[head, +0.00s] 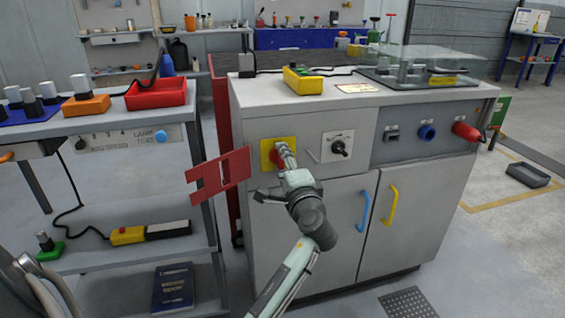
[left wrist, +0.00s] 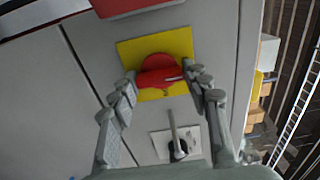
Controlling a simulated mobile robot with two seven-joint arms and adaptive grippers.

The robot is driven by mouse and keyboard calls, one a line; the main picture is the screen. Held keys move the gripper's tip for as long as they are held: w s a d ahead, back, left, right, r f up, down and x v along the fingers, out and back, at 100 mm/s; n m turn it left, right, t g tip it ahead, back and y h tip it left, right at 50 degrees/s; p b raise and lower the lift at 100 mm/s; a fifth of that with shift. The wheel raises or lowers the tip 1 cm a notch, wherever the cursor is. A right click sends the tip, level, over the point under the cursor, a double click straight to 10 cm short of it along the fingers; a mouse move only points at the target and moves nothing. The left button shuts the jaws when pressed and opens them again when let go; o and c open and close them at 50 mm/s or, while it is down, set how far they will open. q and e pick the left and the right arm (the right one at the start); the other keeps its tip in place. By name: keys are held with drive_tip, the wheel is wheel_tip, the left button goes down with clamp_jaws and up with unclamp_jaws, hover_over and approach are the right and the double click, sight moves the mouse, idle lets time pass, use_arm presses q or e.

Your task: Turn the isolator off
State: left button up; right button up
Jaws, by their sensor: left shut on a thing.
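The isolator is a red rotary handle (left wrist: 158,77) on a square yellow plate (head: 266,152), on the front of the grey cabinet (head: 260,113). In the left wrist view the handle's bar runs nearly crosswise between the fingers. My left gripper (head: 283,155) reaches the handle from the front and is shut on it, with one finger at each end of the bar. In the head view the gripper hides much of the handle. My right gripper is not in view.
A red slotted plate (head: 218,174) juts out left of the isolator. A black lever switch on a white plate (head: 338,146) sits close on its right. Blue (head: 364,210) and yellow (head: 390,207) door handles are below. A shelf trolley (head: 110,260) stands left.

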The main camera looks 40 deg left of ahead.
use_arm(q)
drive_tip(key=o, duration=1.2)
drive_tip(key=shift+c, duration=0.2)
drive_tip(key=v, duration=0.7)
drive_tip(key=shift+s+d, duration=0.15)
drive_tip(key=shift+s, duration=0.05)
drive_tip(key=s+f+n+g+h+p, duration=0.1)
drive_tip(key=s+f+g+h, duration=0.15)
drive_tip(key=s+f, duration=0.4)
drive_tip(key=s+d+f+n+g+h+p, duration=0.1)
drive_tip(key=s+f+n+h+p, duration=0.15)
drive_tip(key=f, duration=0.75)
drive_tip(key=s+f+n+g+h+p, duration=0.15)
drive_tip(key=s+f+h, duration=0.3)
drive_tip(key=f, duration=0.45)
drive_tip(key=s+d+f+n+g+h, duration=0.1)
drive_tip(key=s+d+f+g+h, duration=0.2)
drive_tip(key=s+f, duration=0.3)
drive_tip(key=s, duration=0.4)
drive_tip(key=shift+d+g, duration=0.3)
drive_tip(key=shift+d, duration=0.1)
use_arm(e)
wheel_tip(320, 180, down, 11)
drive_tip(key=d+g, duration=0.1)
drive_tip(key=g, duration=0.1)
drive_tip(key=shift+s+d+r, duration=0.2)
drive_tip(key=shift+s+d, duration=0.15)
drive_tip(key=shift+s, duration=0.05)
